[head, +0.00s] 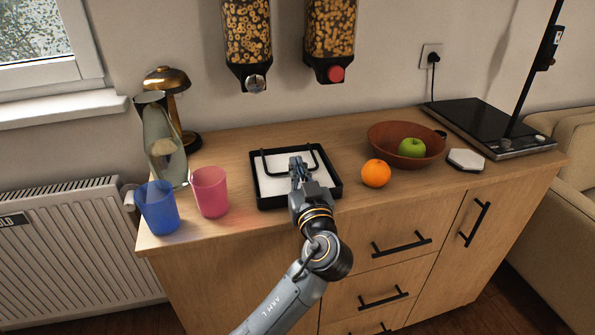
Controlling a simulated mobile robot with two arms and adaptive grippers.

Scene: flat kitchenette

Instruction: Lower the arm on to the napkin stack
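A black square napkin holder (264,203) stands on the wooden counter with a white napkin stack (272,187) in it. Its black U-shaped arm (275,150) shows over the back part of the stack. It looks raised off the napkins, though its exact tilt is hard to tell. My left gripper (297,163) reaches in from the front, over the middle of the holder, just in front of the arm's crossbar. Its fingers look close together, with nothing visible between them. I cannot tell whether they touch the arm. The gripper hides part of the stack and the front rim. My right gripper is out of view.
A pink cup (210,192), a blue cup (158,208) and a glass pitcher (165,150) stand left of the holder. An orange (376,173) and a brown bowl (380,134) with a green apple (411,147) are to the right. Two cereal dispensers (248,35) (331,35) hang above.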

